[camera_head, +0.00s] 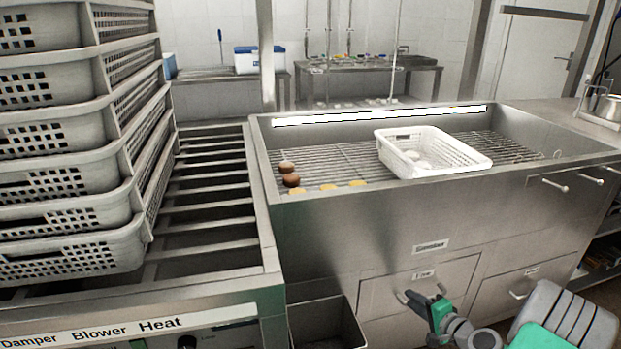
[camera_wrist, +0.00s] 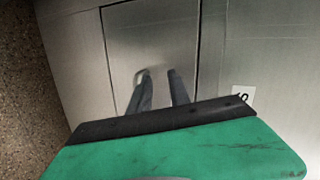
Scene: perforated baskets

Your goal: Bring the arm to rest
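My gripper (camera_wrist: 160,73) shows in the wrist view with its two dark fingers spread apart and nothing between them. It points at a steel drawer front (camera_wrist: 155,45), and a drawer handle (camera_wrist: 139,76) lies beside the left fingertip. I cannot tell whether the finger touches that handle. In the head view, part of my arm with green sections shows at the lower right, low in front of the steel counter (camera_head: 345,225).
A white perforated basket (camera_head: 460,158) with pale items stands on the counter's sunken rack. Brown and yellow round items (camera_head: 291,180) lie at the rack's left. Stacked grey baskets (camera_head: 70,250) fill the left side. An open steel bin (camera_head: 325,325) stands below the counter.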

